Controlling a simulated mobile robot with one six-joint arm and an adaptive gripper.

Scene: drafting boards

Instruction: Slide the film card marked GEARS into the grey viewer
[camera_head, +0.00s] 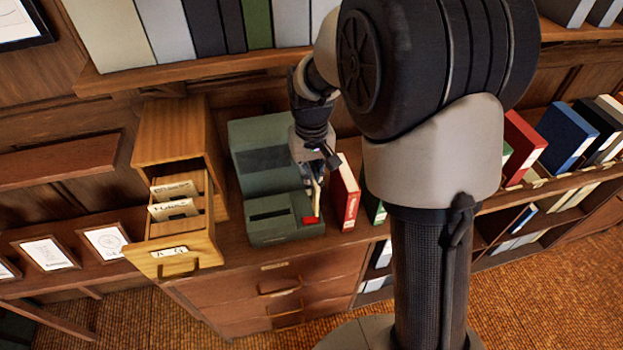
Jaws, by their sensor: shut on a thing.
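The grey-green viewer (256,135) stands on the cabinet top, with a dark slot in its low front part (284,228). My gripper (318,172) is over the viewer's right side and is shut on a thin, pale upright piece (316,197), seen nearly edge-on. This looks like a film card, but no marking on it can be read. A small red patch (311,220) shows just below it at the viewer's right front; I cannot tell whether it belongs to the card or the viewer. The held piece is to the right of the slot.
A wooden card box (172,130) stands left of the viewer, its drawer (190,250) pulled out with a few labelled cards (173,208) inside. A red binder (345,193) stands close right of my gripper. A shelf (180,72) of binders runs above. My own arm hides the middle right.

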